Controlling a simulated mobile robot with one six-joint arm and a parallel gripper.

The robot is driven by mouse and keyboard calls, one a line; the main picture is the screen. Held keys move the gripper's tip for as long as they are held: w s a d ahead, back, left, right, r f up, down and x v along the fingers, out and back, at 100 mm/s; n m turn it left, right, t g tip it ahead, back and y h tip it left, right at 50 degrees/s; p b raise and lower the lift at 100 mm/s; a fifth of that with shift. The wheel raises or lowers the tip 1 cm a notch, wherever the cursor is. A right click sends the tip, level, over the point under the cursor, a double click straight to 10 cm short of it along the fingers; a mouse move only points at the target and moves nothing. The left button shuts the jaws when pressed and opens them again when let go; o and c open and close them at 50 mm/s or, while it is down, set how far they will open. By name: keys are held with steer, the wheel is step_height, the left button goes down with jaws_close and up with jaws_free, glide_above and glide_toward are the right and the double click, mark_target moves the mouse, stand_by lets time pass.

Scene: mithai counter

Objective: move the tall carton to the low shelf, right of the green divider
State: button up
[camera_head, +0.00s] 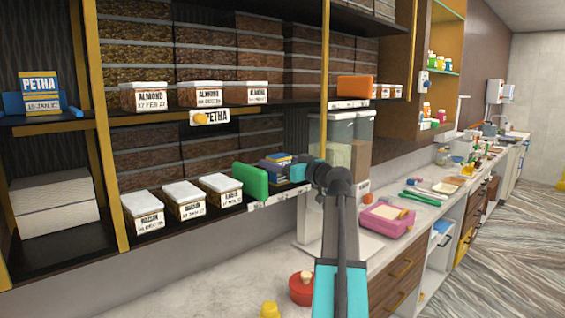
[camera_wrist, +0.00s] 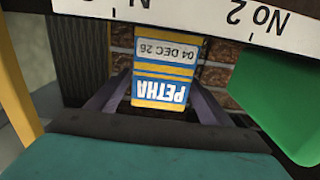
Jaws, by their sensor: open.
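A blue and yellow PETHA carton (camera_head: 279,158) stands on the low shelf (camera_head: 205,218), just right of the green divider (camera_head: 251,182). In the wrist view, the carton (camera_wrist: 164,72) appears upside down with the date 04 DEC 26, between the two fingers of my gripper (camera_wrist: 158,88). The fingers are open, one on each side of it; I cannot tell whether either touches. In the head view, my gripper (camera_head: 290,170) reaches to the carton from the right and hides part of it. The green divider (camera_wrist: 285,105) is close beside my gripper in the wrist view.
White-lidded tubs (camera_head: 184,198) stand left of the divider. Another PETHA carton (camera_head: 41,92), dated 19 JAN 27, is on the upper left shelf. An orange divider (camera_head: 354,87) is on the upper shelf. Below, the counter holds a red jar (camera_head: 302,288) and a pink box (camera_head: 387,219).

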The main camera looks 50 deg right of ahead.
steer(key=s+b, duration=0.3)
steer(key=s, duration=0.9)
steer(key=shift+a, duration=0.45)
